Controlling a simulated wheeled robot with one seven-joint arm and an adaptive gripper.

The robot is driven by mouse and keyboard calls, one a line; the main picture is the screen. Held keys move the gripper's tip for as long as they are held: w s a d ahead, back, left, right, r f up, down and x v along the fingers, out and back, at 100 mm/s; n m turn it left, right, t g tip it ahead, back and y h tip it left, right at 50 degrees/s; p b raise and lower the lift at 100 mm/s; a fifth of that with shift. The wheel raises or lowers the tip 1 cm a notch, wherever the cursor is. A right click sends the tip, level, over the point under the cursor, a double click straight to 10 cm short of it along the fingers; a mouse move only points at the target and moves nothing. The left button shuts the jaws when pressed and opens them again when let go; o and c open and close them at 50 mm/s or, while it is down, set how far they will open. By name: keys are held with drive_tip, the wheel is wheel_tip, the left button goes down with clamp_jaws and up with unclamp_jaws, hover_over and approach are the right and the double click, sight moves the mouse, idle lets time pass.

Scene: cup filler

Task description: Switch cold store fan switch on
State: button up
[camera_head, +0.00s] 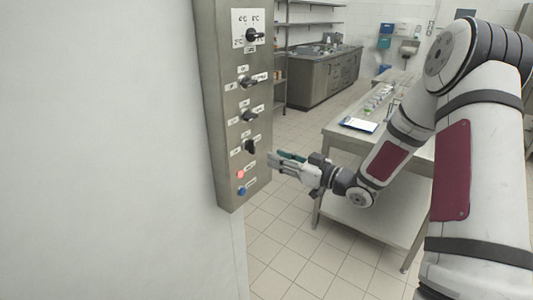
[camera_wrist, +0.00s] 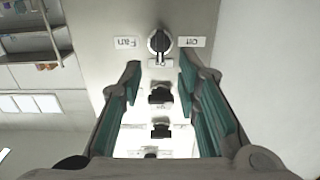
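The fan switch (camera_head: 250,146) is a black rotary knob, the lowest of several on the steel control panel (camera_head: 228,110). In the wrist view, which is upside down, the switch (camera_wrist: 159,42) shows at the top between a "Fan" label (camera_wrist: 127,42) and an "Off" label (camera_wrist: 191,42). A small label lies just below it in the picture; I cannot surely read the knob's setting. My gripper (camera_head: 273,159) is beside the panel, just right of and slightly below the switch in the head view. Its teal-padded fingers (camera_wrist: 160,68) are apart, with nothing between them and not touching the knob.
Above the switch are two more knobs (camera_head: 249,116) (camera_head: 248,82) and a temperature dial (camera_head: 255,35). A red lamp (camera_head: 241,174) and a blue one (camera_head: 242,191) are below. A steel table (camera_head: 345,140) stands behind my forearm. Tiled floor is clear below the panel.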

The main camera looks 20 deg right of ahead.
drive_tip(key=shift+v, duration=1.9)
